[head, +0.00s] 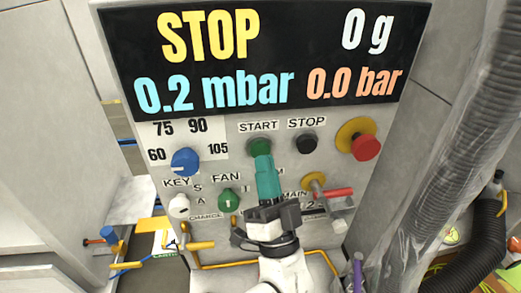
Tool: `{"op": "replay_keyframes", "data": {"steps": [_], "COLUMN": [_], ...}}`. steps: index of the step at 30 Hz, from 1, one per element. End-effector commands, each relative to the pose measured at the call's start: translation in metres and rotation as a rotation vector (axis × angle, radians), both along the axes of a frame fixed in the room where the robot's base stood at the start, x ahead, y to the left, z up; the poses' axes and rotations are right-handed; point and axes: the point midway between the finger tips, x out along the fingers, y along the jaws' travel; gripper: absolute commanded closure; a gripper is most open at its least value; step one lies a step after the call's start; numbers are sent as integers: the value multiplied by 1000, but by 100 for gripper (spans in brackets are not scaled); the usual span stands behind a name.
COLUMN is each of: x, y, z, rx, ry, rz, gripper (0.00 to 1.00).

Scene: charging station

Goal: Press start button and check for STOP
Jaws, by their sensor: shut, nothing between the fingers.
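The display (265,55) at the top of the grey panel reads STOP in yellow, with 0 g, 0.2 mbar and 0.0 bar. The green start button (259,146) sits under the START label. My gripper (263,160) is shut and empty, with its teal fingers pointing up at the start button's lower edge. The fingertips overlap the button in this view; I cannot tell whether they touch it. The black stop button (306,144) is just to the right, clear of the fingers.
A red emergency knob on a yellow base (365,147) is at the right. A blue dial (184,161), a white key switch (179,206) and a green fan knob (229,200) are at the left. A red-handled valve (335,193) sits right of my gripper. A ribbed hose (490,215) runs at far right.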

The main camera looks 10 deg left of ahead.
Motion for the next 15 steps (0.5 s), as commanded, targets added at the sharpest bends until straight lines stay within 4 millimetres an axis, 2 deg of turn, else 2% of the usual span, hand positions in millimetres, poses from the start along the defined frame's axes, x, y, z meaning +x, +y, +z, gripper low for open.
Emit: {"op": "replay_keyframes", "data": {"steps": [15], "x": [8], "y": [2], "z": [0], "rx": [0], "ry": [0], "rz": [0], "gripper": [100]}}
